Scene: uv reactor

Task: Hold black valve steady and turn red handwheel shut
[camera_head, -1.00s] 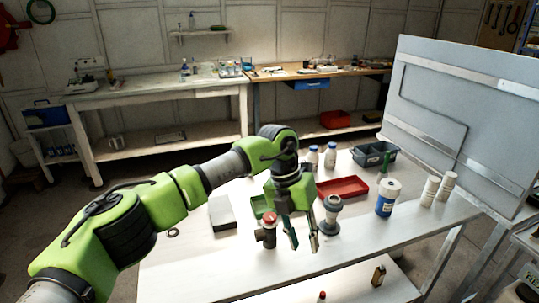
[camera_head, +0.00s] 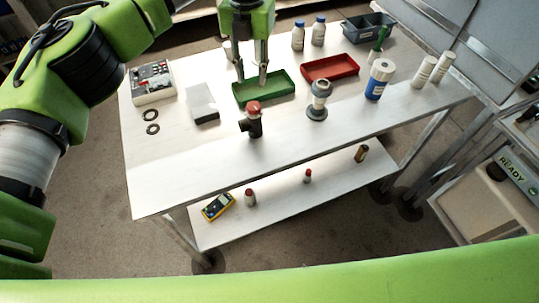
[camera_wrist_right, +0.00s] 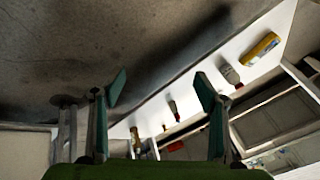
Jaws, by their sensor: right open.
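The black valve (camera_head: 254,128) stands on the white table, left of its front middle. The red handwheel (camera_head: 253,107) sits on top of it. My left gripper (camera_head: 252,80) hangs pointing down over the green tray, behind the valve and apart from it. Its two fingers are apart with nothing seen between them. My right gripper (camera_wrist_right: 161,92) shows only in the right wrist view. Its fingers are wide apart and empty. That view faces the floor and the lower shelf; the valve is not visible there.
A grey flanged fitting (camera_head: 319,100) stands right of the valve. The green tray (camera_head: 278,88) and red tray (camera_head: 330,68) lie behind. A black-and-white block (camera_head: 202,104) is left. The table's front left is clear. The lower shelf (camera_head: 280,205) holds a yellow meter (camera_head: 218,206) and small bottles.

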